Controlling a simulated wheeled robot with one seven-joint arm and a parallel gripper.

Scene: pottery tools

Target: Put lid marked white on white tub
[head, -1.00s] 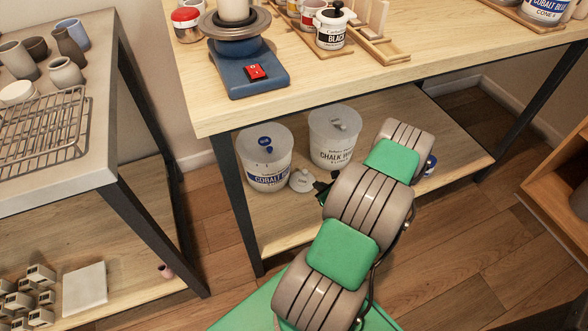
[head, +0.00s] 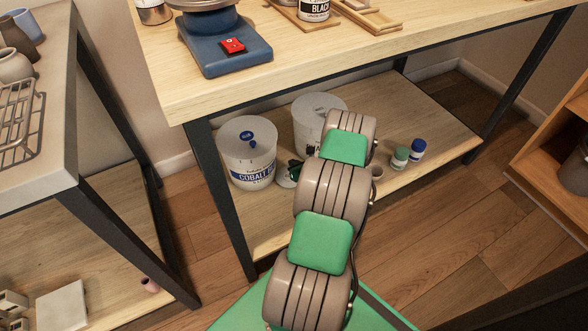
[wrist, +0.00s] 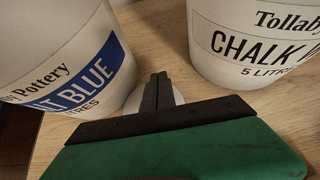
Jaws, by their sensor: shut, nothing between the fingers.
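The large white tub labelled chalk white (head: 309,119) stands on the lower shelf, partly hidden by my arm in the head view; its label shows in the wrist view (wrist: 262,45). A small pale round lid (head: 283,180) lies on the shelf beside the tubs, partly covered by my gripper. In the wrist view the lid (wrist: 178,95) shows behind the fingers; its marking cannot be read. My gripper (wrist: 160,80) is shut and empty, fingertips over or at the lid, between the two tubs. Whether the fingers touch the lid I cannot tell.
A cobalt blue tub (head: 248,160) stands close on the left. Small green-topped (head: 400,157) and blue-topped (head: 418,150) pots and a small round pot (head: 377,171) are to the right. The tabletop (head: 340,50) overhangs the shelf; a dark leg (head: 222,200) stands at front left.

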